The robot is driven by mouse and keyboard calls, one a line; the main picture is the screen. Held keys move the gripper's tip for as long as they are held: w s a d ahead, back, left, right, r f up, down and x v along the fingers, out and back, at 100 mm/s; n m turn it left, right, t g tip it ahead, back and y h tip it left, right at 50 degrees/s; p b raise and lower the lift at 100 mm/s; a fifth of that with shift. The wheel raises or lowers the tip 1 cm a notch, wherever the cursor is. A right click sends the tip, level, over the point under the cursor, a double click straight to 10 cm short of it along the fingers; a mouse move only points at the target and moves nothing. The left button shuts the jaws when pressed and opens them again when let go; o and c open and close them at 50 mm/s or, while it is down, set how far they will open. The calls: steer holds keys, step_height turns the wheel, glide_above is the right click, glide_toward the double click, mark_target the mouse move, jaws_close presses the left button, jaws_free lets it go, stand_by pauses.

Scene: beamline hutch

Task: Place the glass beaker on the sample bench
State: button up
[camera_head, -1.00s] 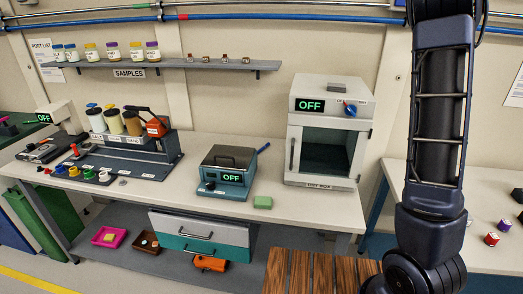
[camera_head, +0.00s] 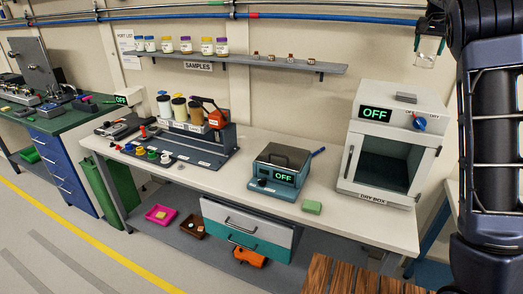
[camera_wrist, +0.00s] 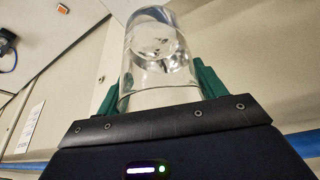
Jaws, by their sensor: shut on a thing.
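The clear glass beaker (camera_wrist: 158,55) is between the green finger pads of my gripper (camera_wrist: 157,88) in the wrist view, and the gripper is shut on it. In the head view the beaker (camera_head: 427,60) shows at the upper right, below my gripper (camera_head: 432,36), high in front of the wall and apart from any surface. The long bench (camera_head: 262,212) with a pale top runs across the middle; no label on it names it as the sample bench. Its top is well below the gripper in the picture.
A shelf (camera_head: 240,62) of jars hangs above. Bare top shows between rack and hotplate-like box.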

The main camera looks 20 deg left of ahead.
steer(key=s+a+n+y, duration=0.1)
steer(key=s+a+n, duration=0.2)
steer(key=a, duration=1.5)
steer(key=s+a+n+y, duration=0.1)
steer(key=s+a+n, duration=0.15)
steer(key=a, duration=1.45)
steer(key=s+a+f+n+y, duration=0.1)
steer(key=s+a+n, duration=0.1)
steer(key=s+a, duration=0.65)
steer(key=s+a+n+g+y, duration=0.15)
steer(key=s+a, duration=0.45)
steer(key=a, duration=0.6)
steer(key=s+a+f+n+t, duration=0.1)
steer(key=s+a+n, duration=0.2)
steer(key=s+a, duration=0.6)
steer(key=shift+g, duration=0.25)
steer(key=f, duration=1.5)
steer(key=w+a+f, duration=0.1)
steer(key=f, duration=1.4)
steer(key=w+f, duration=0.1)
steer(key=f, duration=1.5)
steer(key=shift+a, duration=0.3)
steer(key=shift+f, duration=0.15)
steer(key=o, duration=1.1)
steer(key=shift+o, duration=0.2)
steer(key=v, duration=1.2)
